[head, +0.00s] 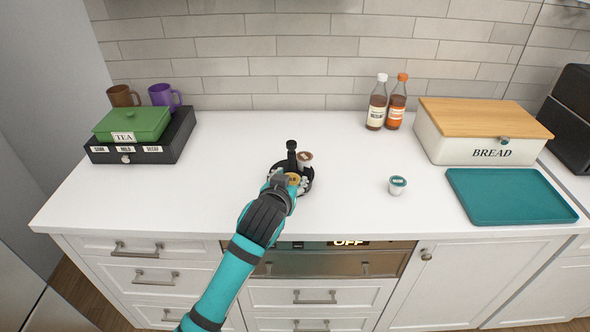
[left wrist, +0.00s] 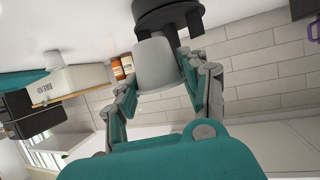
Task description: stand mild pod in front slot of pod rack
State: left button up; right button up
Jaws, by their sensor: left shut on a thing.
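The pod rack (head: 309,186) is a round black stand with an upright post (head: 291,148), in the middle of the white counter. My left gripper (head: 287,183) is at its front, shut on a pod with a gold lid (head: 293,178), seemingly the mild pod. In the left wrist view, my left gripper (left wrist: 163,78) has its fingers on both sides of the pale pod body (left wrist: 155,64), close to the black rack (left wrist: 165,14). I cannot tell whether the pod rests in the front slot. A brown-lidded pod (head: 305,157) stands in the rack behind. My right gripper is not in view.
A teal-lidded pod (head: 397,186) stands on the counter, right of the rack. A teal tray (head: 510,195) and bread box (head: 480,135) are further right, two bottles (head: 376,105) at the back. A black drawer box (head: 150,150) with a green tea box (head: 132,122) stands left.

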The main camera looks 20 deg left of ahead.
pick_arm(q)
jog(key=p, duration=0.1)
send_over(294, 168)
jog(key=s, duration=0.4)
jog(key=shift+s+d+f, duration=0.15)
jog(key=shift+d+f, duration=0.05)
jog(key=shift+f, duration=0.1)
jog(key=shift+w, duration=0.3)
jog(key=shift+w+a+f+p, duration=0.1)
jog(key=shift+f+p, duration=0.2)
notch_tip(294, 168, down, 3)
jog(key=shift+p, duration=0.45)
jog(key=shift+f, duration=0.1)
jog(key=shift+f, duration=0.1)
jog(key=shift+f, duration=0.15)
jog(key=o, duration=0.5)
